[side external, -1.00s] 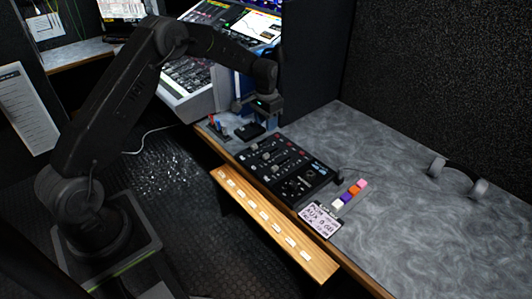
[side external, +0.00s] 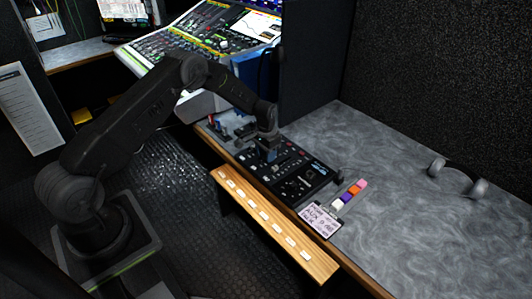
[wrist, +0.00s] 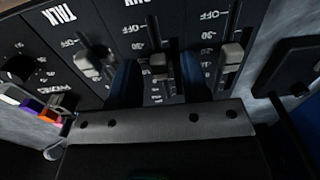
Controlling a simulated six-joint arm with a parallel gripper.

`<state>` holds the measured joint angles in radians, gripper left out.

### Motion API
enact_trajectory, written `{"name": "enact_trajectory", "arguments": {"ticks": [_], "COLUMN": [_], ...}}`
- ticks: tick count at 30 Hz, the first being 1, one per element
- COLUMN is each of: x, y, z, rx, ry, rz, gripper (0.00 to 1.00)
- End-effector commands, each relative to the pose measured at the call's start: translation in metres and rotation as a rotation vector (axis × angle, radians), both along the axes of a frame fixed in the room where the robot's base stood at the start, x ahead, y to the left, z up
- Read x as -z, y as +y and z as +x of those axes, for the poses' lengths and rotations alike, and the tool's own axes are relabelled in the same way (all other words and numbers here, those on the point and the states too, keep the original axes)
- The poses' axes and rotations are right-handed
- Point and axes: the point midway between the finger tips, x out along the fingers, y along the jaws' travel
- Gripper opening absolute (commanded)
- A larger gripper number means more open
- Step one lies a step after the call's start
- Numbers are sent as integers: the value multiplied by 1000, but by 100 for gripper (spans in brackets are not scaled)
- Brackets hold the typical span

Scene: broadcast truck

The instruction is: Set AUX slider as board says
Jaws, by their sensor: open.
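The black mixer panel (side external: 312,180) lies on the counter, with my gripper (side external: 267,156) low over its far-left part. In the wrist view, my gripper's two blue fingers (wrist: 160,82) are open on either side of the middle slider cap (wrist: 157,67); I cannot tell whether they touch it. The label above that slider is cut off. Another slider cap (wrist: 88,62) is left of the fingers, below the TALK label (wrist: 58,14); a third cap (wrist: 232,55) is to the right. The handwritten board (side external: 320,219) has AUX and TALK lines; its values are too small to read surely.
A strip of coloured blocks (side external: 349,193) lies beside the board. A wooden ledge (side external: 270,222) with white tabs runs along the counter front. A large console (side external: 190,55) stands behind.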

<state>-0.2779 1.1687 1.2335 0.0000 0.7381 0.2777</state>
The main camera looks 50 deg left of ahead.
Motion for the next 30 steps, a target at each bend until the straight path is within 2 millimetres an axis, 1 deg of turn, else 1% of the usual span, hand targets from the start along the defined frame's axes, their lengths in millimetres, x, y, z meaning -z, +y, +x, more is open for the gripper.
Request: {"name": "enact_trajectory", "arguments": {"ticks": [6, 19, 30], "x": [0, 0, 0], "y": [0, 0, 0], "z": [0, 0, 1], "rx": [0, 0, 0], "ry": [0, 0, 0], "rz": [0, 0, 0], "gripper": [42, 0, 0]}}
